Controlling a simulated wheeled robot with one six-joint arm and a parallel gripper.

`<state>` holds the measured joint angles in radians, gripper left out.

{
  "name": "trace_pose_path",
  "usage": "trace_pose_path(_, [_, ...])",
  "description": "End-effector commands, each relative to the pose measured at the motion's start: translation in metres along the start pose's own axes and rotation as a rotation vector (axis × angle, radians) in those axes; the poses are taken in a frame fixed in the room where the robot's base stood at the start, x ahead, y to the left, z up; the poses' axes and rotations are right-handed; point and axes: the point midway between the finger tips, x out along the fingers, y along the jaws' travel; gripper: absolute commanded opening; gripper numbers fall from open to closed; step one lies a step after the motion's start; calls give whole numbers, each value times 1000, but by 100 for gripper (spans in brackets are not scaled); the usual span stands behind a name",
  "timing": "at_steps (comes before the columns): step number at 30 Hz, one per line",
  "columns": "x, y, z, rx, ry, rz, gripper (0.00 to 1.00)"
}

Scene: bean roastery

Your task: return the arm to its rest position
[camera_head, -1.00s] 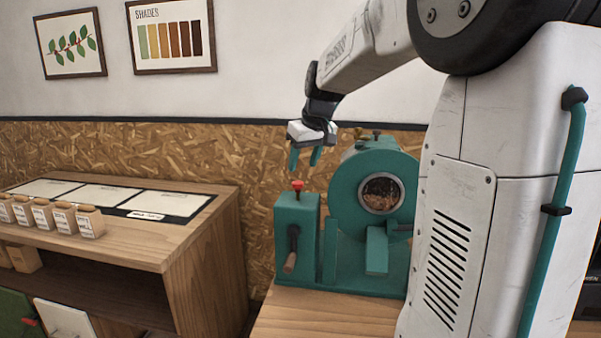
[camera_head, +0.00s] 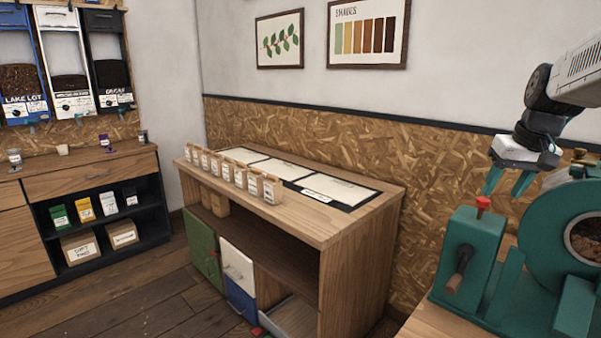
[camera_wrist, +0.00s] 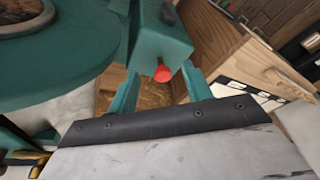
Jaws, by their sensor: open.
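My gripper (camera_head: 508,183) is at the right of the head view, at the end of my raised arm. Its two teal fingers point down, spread apart with nothing between them. It hangs above and behind the teal roaster's control box (camera_head: 470,258), close to the red knob (camera_head: 483,203) on top of it. In the wrist view my gripper (camera_wrist: 158,92) shows its fingers apart, with the red knob (camera_wrist: 162,73) seen between them. I cannot tell the exact gap to the box.
The roaster drum (camera_head: 560,225) stands right of the box on a wooden table (camera_head: 425,325). A wooden counter (camera_head: 340,228) with small labelled bags (camera_head: 240,178) and sheets stands in the middle. Shelves and bean dispensers (camera_head: 70,88) are at far left. Floor between is clear.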

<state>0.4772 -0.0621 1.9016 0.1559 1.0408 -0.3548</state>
Motion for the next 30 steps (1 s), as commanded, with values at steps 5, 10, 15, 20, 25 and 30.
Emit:
trace_pose_path(5, [5,-46,87,53,-127,-3,50])
trace_pose_path(10, [4,-88,170,42,-207,13,50])
trace_pose_path(15, [6,-117,245,-10,-247,32,50])
trace_pose_path(20, [8,-132,294,-90,-241,38,50])
trace_pose_path(25, [4,-143,311,-159,-198,26,50])
trace_pose_path(30, [0,-147,312,-183,-182,20,50])
